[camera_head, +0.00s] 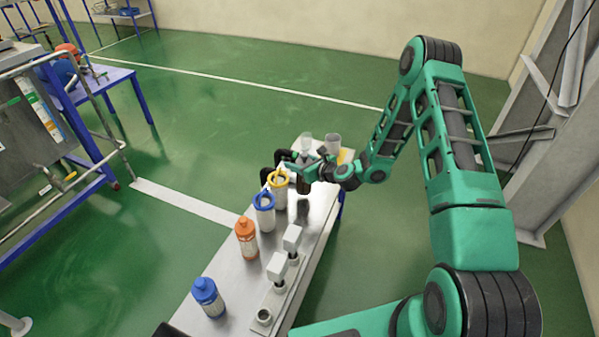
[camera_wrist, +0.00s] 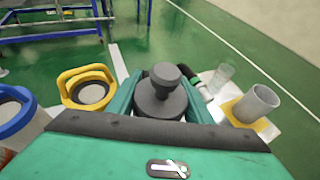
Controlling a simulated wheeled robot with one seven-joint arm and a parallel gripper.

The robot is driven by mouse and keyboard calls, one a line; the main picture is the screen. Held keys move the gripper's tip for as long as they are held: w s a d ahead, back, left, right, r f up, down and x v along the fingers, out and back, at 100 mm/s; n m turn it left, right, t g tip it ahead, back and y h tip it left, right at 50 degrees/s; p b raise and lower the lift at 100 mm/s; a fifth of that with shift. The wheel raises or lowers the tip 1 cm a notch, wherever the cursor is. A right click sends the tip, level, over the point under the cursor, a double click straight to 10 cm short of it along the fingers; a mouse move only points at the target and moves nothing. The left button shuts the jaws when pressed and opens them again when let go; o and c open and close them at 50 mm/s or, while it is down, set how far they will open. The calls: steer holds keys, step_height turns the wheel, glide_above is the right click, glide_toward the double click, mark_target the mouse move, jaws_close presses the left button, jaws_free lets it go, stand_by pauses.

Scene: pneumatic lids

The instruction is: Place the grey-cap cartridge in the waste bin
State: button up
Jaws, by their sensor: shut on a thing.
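My gripper (camera_wrist: 160,98) is shut on the grey-cap cartridge (camera_wrist: 161,90), whose dark grey cap with a round knob shows between the green fingers in the wrist view. In the head view my gripper (camera_head: 305,172) is over the far part of the table, and the cartridge is partly hidden. A white container with a yellow rim (camera_head: 278,188) stands just left of my gripper; it also shows in the wrist view (camera_wrist: 88,88). A white container with a blue rim (camera_head: 264,210) stands nearer. I cannot tell which one is the waste bin.
An orange bottle (camera_head: 246,240) and a blue bottle (camera_head: 208,298) stand along the table's left side. Grey blocks (camera_head: 277,268) on a plate are at the right. A grey cup (camera_wrist: 258,103) and a clear cup (camera_wrist: 223,74) stand right of my gripper.

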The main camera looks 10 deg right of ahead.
step_height(320, 180, down, 4)
steer(key=shift+r, duration=0.15)
steer(key=o, duration=1.3)
steer(key=v, duration=1.2)
steer(key=shift+r, duration=0.1)
steer(key=shift+a, duration=0.1)
